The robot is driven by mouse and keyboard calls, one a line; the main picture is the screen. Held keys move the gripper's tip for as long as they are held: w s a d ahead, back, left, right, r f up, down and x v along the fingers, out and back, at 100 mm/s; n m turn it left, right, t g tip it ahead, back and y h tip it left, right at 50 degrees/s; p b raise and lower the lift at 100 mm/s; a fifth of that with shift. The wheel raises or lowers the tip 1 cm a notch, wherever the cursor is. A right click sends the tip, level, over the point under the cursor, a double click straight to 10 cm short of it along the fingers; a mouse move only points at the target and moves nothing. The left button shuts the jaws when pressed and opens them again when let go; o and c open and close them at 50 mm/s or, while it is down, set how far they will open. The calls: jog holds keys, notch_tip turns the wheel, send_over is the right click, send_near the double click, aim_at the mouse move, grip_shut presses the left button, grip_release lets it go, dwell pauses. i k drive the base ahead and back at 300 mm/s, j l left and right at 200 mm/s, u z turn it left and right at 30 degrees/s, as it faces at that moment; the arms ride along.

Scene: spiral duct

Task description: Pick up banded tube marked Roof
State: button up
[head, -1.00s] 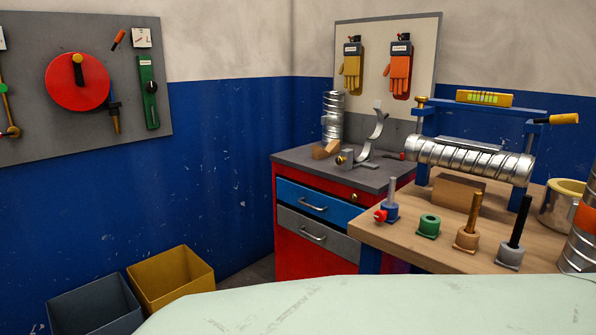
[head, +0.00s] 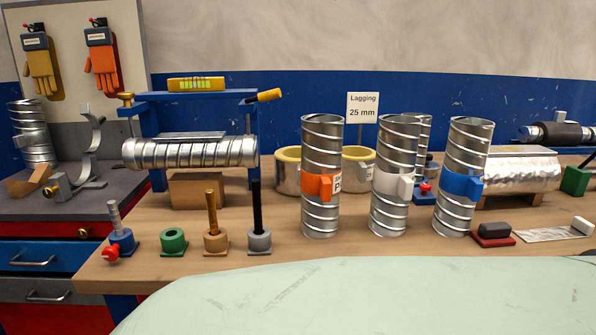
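Three upright spiral metal tubes with coloured bands stand on the wooden bench in the head view. One is the orange-banded tube (head: 321,215), one the white-banded tube (head: 388,215) and one the blue-banded tube (head: 454,211). Each band has a tab sticking out to the right. I cannot read the word Roof on any of them, so I cannot tell which is marked Roof. Another metal tube (head: 424,135) is partly hidden behind the white-banded one. My gripper is not in view.
Yellow-lined sleeves (head: 288,176) are close behind. A red-based block (head: 493,234) is at the right.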

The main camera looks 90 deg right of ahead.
aim_at(399, 135)
jog(key=z, duration=3)
jog(key=i+l+u, duration=0.1)
jog(key=l, duration=0.5)
jog(key=i+l+u, duration=0.1)
jog(key=l, duration=0.5)
jog(key=i+l+u, duration=0.1)
jog(key=l, duration=0.5)
jog(key=i+l+u, duration=0.1)
jog(key=l, duration=0.55)
jog(key=i, duration=0.1)
